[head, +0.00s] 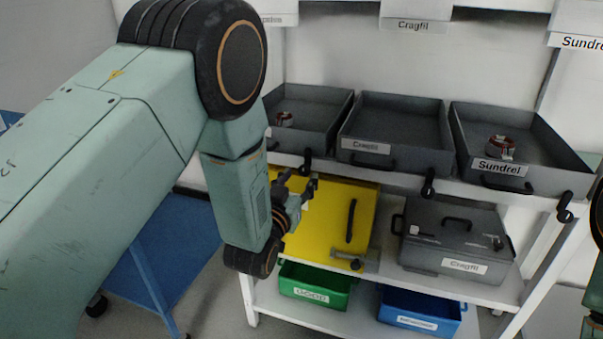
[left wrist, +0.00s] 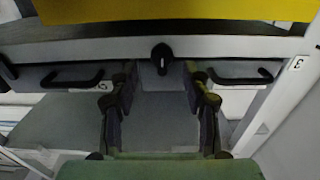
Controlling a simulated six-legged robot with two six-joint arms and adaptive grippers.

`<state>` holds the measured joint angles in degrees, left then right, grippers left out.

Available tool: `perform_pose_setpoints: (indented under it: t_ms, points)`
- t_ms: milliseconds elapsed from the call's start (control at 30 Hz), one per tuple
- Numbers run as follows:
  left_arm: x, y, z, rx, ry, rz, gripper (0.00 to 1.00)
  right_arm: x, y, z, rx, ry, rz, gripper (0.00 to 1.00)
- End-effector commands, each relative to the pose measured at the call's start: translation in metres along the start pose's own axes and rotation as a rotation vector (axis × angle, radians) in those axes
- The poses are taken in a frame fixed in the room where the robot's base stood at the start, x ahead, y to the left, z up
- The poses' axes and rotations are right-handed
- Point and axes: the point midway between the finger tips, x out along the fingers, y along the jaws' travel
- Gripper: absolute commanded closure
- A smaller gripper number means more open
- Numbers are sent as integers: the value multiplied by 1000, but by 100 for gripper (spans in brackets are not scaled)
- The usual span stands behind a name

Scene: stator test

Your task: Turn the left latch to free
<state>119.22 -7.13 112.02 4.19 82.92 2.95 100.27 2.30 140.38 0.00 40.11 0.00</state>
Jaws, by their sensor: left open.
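Three black crank-like latches sit along the front edge of the upper shelf. The leftmost latch (head: 305,161) is between the left and middle trays. In the left wrist view, which looks upside down, a black latch (left wrist: 162,58) shows on the white shelf edge, between and beyond my fingers. My left gripper (head: 300,186) is just below the leftmost latch in the head view, above the yellow panel; it also shows in the left wrist view (left wrist: 160,98). Its fingers are apart with nothing between them. Contact with the latch cannot be told. My right gripper is out of view.
Grey trays (head: 397,112) with handles stand on the upper shelf. Below are a yellow panel (head: 328,218) with a black handle, a grey lidded box (head: 450,262), a green bin (head: 318,287) and a blue bin (head: 420,312). A middle latch (head: 429,184) and right latch (head: 565,208) stand clear.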

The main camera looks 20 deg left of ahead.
Motion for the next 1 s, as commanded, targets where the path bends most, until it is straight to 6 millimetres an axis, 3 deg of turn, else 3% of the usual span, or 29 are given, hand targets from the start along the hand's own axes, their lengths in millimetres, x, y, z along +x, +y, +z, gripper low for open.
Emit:
perform_pose_setpoints:
  t_ms: [233, 633, 1000]
  points:
    - [31, -2, 2, -1, -1, -1, 52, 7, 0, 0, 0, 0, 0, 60]
    - [39, -5, 1, 0, -4, -3, 53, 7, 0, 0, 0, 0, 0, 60]
    - [39, -4, 1, 0, -3, -2, 84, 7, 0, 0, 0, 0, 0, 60]
